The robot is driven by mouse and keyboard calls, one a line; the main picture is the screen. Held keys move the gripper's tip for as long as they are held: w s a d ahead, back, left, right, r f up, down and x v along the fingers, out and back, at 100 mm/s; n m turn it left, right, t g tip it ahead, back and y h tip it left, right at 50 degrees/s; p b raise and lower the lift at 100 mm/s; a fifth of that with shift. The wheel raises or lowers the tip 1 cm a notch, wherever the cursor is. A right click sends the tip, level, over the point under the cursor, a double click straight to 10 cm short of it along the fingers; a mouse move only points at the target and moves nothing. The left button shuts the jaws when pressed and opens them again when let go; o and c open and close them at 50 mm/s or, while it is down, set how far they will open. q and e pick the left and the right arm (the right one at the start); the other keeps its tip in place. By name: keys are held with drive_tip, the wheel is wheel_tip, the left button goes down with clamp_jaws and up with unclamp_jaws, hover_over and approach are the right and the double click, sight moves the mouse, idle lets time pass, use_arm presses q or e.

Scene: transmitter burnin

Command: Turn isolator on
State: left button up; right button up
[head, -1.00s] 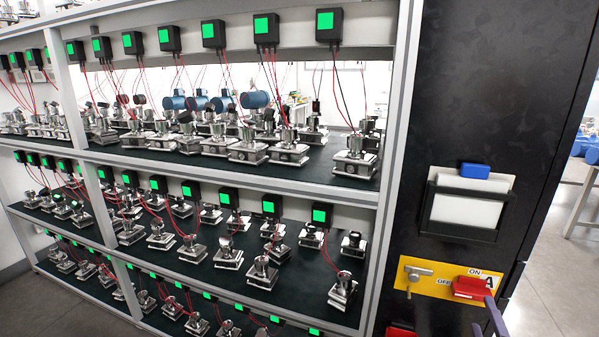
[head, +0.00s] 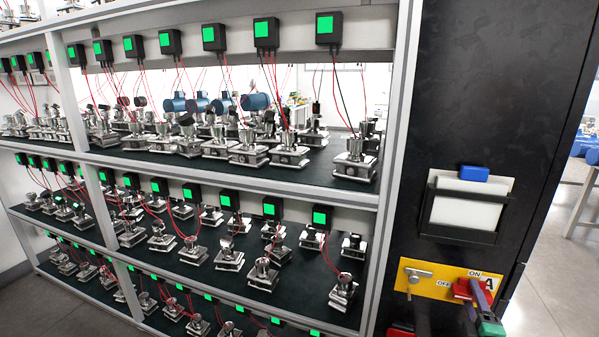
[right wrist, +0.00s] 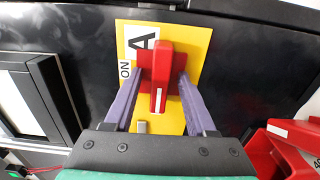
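The isolator is a red rotary handle (head: 461,290) on a yellow plate (head: 425,277) marked ON above and OFF to the left, low on the black cabinet. In the right wrist view the handle (right wrist: 162,85) lies lengthwise toward the plate's OFF side, away from a direct line to the ON label (right wrist: 125,70). My right gripper (head: 472,286) is at the handle. Its two purple fingers stand either side of the handle, with yellow plate showing in the gaps, so it is open around it (right wrist: 161,75). My left gripper is not in view.
A metal latch-like piece (head: 413,272) sits on the plate's left. A document holder (head: 458,235) with a blue clip is above. Another red part (head: 401,331) is below. The rack of transmitters (head: 382,200) stands left of the cabinet.

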clamp_jaws()
